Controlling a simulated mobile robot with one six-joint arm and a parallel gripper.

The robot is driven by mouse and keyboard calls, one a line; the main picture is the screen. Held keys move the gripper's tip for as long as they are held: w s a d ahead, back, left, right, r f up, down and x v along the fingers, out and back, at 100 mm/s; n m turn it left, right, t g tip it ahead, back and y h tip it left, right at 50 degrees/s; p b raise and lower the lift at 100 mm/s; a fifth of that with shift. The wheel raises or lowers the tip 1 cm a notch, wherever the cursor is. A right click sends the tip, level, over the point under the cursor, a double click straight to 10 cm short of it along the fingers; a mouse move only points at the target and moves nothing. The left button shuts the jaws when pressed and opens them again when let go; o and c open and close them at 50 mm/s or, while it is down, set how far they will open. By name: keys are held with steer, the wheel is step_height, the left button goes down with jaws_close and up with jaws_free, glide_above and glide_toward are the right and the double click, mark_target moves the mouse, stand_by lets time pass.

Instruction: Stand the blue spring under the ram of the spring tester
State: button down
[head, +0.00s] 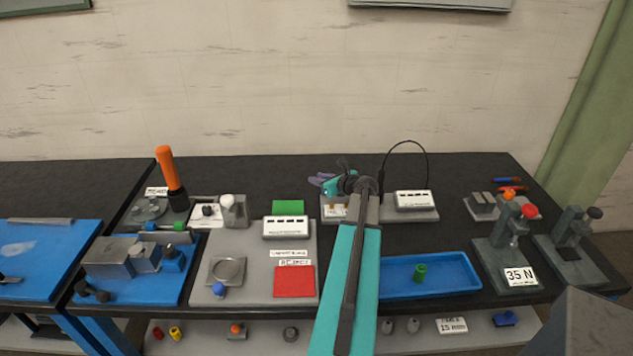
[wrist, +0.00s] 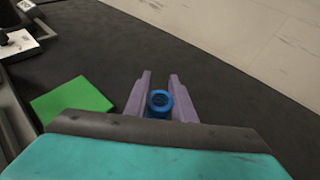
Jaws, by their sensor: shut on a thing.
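My gripper has purple fingers (wrist: 160,92) and is shut on the blue spring (wrist: 159,102), which shows as a blue ring between them in the wrist view. In the head view my gripper (head: 321,180) is over the back of the black bench, left of centre; the spring cannot be made out there. The likely spring tester (head: 497,255), a dark grey stand with an orange-red knob and a "35 N" label, stands at the right front of the bench, well away from my gripper. Its ram is too small to make out clearly.
A blue tray (head: 456,284) with a green part (head: 420,272) lies left of the tester. A second grey press (head: 571,262) stands to its right. A white box with a cable (head: 412,200) stands behind. A green pad (wrist: 72,110) lies left of my fingers.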

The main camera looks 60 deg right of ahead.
mark_target(317, 190)
steer(key=shift+w+d+f+p, duration=0.15)
steer(key=shift+w+d+p, duration=0.15)
steer(key=shift+w+d, duration=0.65)
steer(key=shift+w+a, duration=0.1)
steer(key=shift+f, duration=0.1)
steer(key=shift+f+p, duration=0.7)
steer(key=shift+f, duration=0.95)
steer(key=shift+f, duration=0.15)
steer(key=c, duration=1.5)
jaws_free()
